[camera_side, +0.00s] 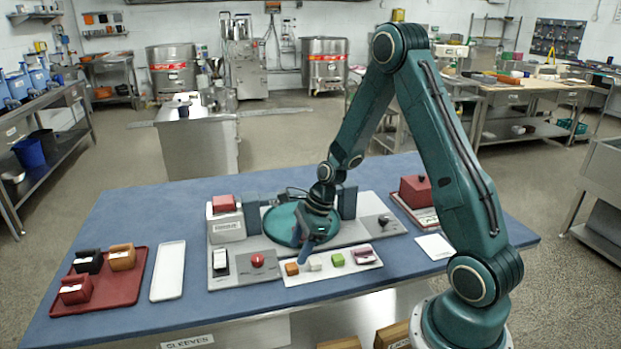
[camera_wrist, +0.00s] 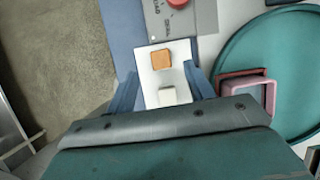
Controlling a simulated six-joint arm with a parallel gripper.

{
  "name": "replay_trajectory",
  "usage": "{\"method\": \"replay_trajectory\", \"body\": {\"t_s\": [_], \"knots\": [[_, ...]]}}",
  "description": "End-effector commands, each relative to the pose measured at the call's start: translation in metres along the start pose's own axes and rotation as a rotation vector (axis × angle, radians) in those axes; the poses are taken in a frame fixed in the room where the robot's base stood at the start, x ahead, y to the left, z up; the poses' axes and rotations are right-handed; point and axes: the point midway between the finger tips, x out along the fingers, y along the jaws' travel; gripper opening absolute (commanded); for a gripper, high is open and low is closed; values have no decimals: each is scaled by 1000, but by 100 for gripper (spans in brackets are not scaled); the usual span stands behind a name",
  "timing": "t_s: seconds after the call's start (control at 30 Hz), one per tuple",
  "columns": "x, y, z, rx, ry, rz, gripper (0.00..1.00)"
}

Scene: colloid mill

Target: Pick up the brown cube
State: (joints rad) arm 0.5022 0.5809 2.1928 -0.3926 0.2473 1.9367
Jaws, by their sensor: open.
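The brown cube (camera_side: 291,268), orange-brown in colour, sits at the left end of a narrow white tray (camera_side: 330,270) near the table's front edge. In the wrist view the brown cube (camera_wrist: 160,57) lies just beyond my fingertips, roughly centred between their lines. A white cube (camera_side: 315,263) is beside it on the tray, and this white cube (camera_wrist: 167,96) shows between my fingers. My gripper (camera_side: 304,260) points down above the tray, close to these cubes. In the wrist view my gripper (camera_wrist: 161,71) has its blue fingers apart, with nothing held.
A round teal plate (camera_side: 283,226) is behind.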

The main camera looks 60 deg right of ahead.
Motion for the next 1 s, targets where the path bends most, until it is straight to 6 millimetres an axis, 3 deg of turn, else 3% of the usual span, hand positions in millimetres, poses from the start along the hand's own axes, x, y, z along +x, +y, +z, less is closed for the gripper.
{"method": "replay_trajectory", "body": {"t_s": [0.27,0.7,1.0], "knots": [[10,0,-1,0,1,4,53],[49,0,-2,-1,0,3,53],[52,-1,-2,0,0,1,53]]}}
